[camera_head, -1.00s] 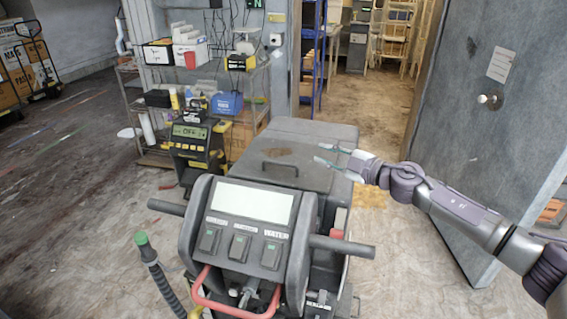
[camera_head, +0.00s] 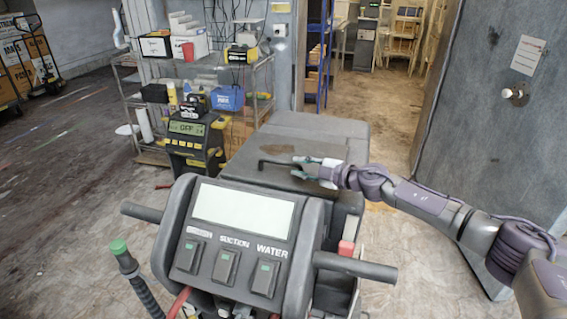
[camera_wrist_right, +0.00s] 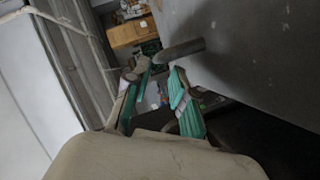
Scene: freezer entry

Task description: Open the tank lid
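The tank lid (camera_head: 318,145) is a flat dark grey cover on top of the cleaning machine, and it lies closed. Its thin dark handle (camera_head: 273,162) is a raised bar on the lid. My right gripper (camera_head: 298,168) is at the right end of the handle, just over the lid. In the right wrist view, its green-padded fingers (camera_wrist_right: 160,76) are apart. The handle (camera_wrist_right: 182,49) shows just ahead of the fingertips, and the lid (camera_wrist_right: 265,45) fills the upper right. I cannot tell whether the fingers touch the handle. My left gripper is not in view.
The machine's control panel (camera_head: 230,240) and its handlebar (camera_head: 355,267) stand in front of the lid. A metal shelf (camera_head: 190,62) and a yellow-black charger (camera_head: 194,140) are behind left. A grey door (camera_head: 500,120) stands at right. Floor is open at far left.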

